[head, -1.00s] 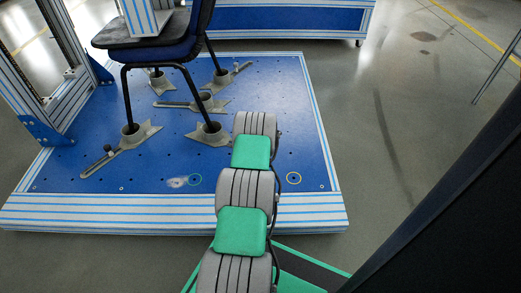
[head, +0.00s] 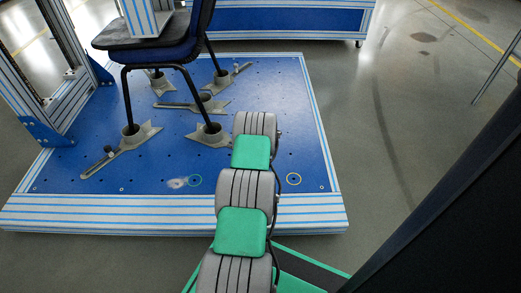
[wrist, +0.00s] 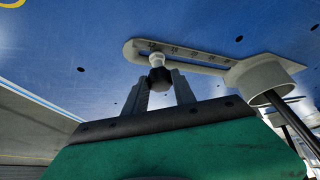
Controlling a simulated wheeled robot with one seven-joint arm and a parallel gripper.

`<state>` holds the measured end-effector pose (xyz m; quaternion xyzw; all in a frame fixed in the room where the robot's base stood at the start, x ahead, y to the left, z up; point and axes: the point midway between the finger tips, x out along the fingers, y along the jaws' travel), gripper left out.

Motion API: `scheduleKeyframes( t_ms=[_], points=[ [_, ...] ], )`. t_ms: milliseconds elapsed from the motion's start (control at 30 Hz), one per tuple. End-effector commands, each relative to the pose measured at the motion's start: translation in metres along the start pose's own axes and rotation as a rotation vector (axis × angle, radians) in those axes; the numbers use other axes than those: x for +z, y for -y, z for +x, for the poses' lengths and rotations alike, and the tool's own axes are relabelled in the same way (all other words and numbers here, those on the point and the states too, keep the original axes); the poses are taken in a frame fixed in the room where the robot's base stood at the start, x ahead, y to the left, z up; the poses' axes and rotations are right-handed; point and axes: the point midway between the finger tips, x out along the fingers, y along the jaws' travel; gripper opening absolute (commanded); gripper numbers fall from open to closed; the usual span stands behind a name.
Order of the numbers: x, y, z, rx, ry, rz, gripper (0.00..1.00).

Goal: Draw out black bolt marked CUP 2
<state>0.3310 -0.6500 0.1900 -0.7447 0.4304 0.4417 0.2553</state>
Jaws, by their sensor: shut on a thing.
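A black bolt (wrist: 160,80) with a pale collar stands at the left end of a grey slotted bar (wrist: 185,53) in the wrist view. The bar runs right to a round grey cup (wrist: 262,78) holding a dark chair leg. My gripper (wrist: 160,92) is shut on the bolt's black head, one finger on each side. I cannot tell whether the bolt is still seated in the slot. No CUP 2 marking is legible. In the head view my own arm hides the gripper and this bolt; a nearby grey cup (head: 209,131) holds a chair leg.
The blue plate (head: 250,85) is dotted with holes and bears several cups and slotted bars. A dark chair (head: 150,40) stands in the cups. Another bolt (head: 108,149) sits on the front-left bar. Open grey floor (head: 400,120) lies to the right.

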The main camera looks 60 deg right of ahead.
Motion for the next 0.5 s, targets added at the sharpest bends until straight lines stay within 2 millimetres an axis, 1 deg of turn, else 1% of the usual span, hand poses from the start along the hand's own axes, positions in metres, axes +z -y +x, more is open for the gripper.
scheduleKeyframes(
  t_ms=[500],
  points=[
    [-0.011, 0.000, -0.020, 0.000, 0.000, 0.000, 0.00]
  ],
)
